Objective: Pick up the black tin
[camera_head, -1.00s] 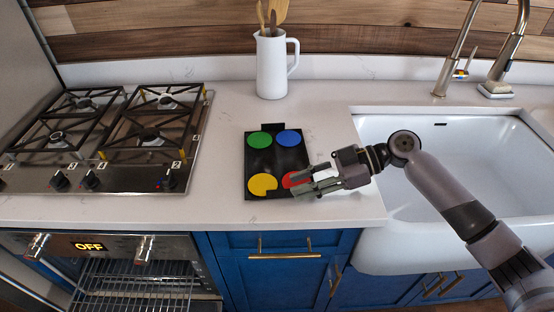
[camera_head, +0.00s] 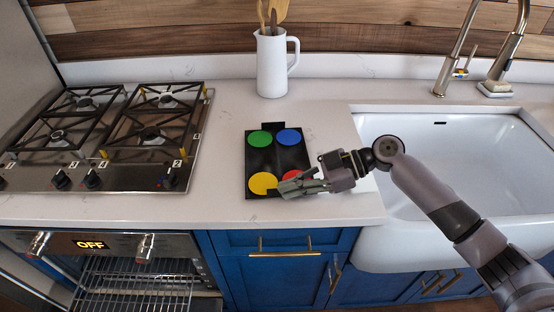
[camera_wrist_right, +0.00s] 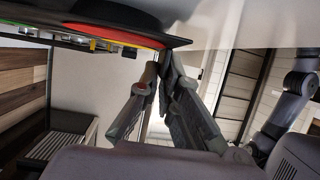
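The black tin (camera_head: 250,165) lies flat on the white counter, with green, blue, yellow and red discs on it. The red disc is partly hidden by my right gripper. My right gripper (camera_head: 281,186) reaches in from the right over the tin's near right corner. In the right wrist view the fingertips (camera_wrist_right: 160,63) have come together, with nothing visible between them. The tin's dark edge (camera_wrist_right: 178,40) shows just beyond them; I cannot tell whether they touch it. My left gripper is not in view.
A gas hob (camera_head: 100,140) is to the left, with an open oven (camera_head: 130,285) below. A white jug (camera_head: 271,65) with wooden utensils stands behind the tin. A white sink (camera_head: 450,170) and tap (camera_head: 508,45) are to the right. Bare counter lies between hob and tin.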

